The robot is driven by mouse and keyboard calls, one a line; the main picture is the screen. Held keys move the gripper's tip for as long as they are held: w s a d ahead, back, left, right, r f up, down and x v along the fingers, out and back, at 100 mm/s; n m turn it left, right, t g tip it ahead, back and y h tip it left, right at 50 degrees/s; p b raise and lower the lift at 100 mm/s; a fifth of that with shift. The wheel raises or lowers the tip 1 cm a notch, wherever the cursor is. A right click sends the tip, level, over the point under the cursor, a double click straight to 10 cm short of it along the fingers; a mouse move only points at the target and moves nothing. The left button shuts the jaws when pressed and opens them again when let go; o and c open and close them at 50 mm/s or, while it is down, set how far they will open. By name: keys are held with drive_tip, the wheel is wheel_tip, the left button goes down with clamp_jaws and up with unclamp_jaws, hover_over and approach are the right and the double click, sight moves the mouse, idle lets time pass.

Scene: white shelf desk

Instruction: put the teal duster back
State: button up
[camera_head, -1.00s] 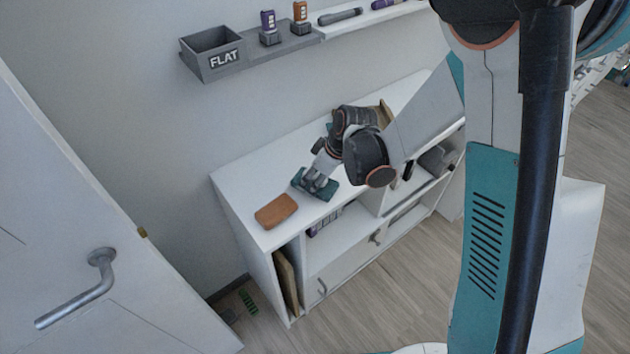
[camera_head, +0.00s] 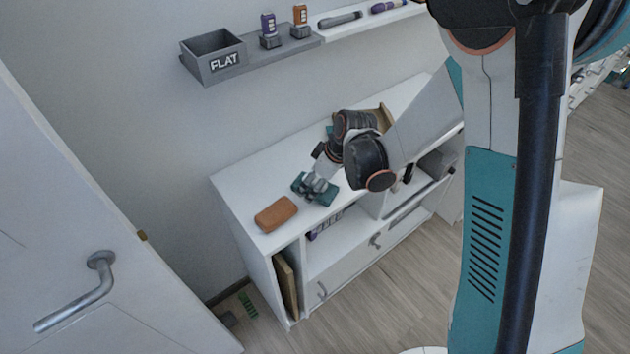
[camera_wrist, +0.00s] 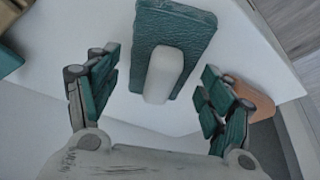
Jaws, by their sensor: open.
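The teal duster (camera_head: 329,198) lies on the white cabinet top, just right of the brown block, partly hidden by my gripper in the head view. In the wrist view the duster (camera_wrist: 190,35) is a teal pad with a rounded white handle (camera_wrist: 164,72) facing me. My gripper (camera_wrist: 158,80) is open, with its teal-padded fingers to the left and right of the handle and visible gaps on both sides. My gripper (camera_head: 318,184) is over the duster in the head view.
An orange-brown block (camera_head: 276,214) lies left of the duster; the wall is behind. A white door (camera_head: 60,220) stands at left.

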drive_tip(key=s+d+r+m+t+h+p, duration=0.1)
drive_tip(key=s+d+r+m+p, duration=0.3)
drive_tip(key=r, duration=0.7)
drive_tip(key=s+d+r+m+t+h, duration=0.15)
drive_tip(key=s+d+r, duration=0.45)
drive_tip(key=r, duration=0.6)
drive_tip(key=s+d+r+m+t, duration=0.1)
drive_tip(key=s+d+r+m, duration=0.1)
drive_tip(key=s, duration=0.3)
drive_tip(key=s+d+r+m+t+h, duration=0.1)
drive_tip(key=s+d+r+m, duration=0.1)
drive_tip(key=s+d+m, duration=0.2)
drive_tip(key=shift+s+d, duration=0.2)
drive_tip(key=shift+s, duration=0.65)
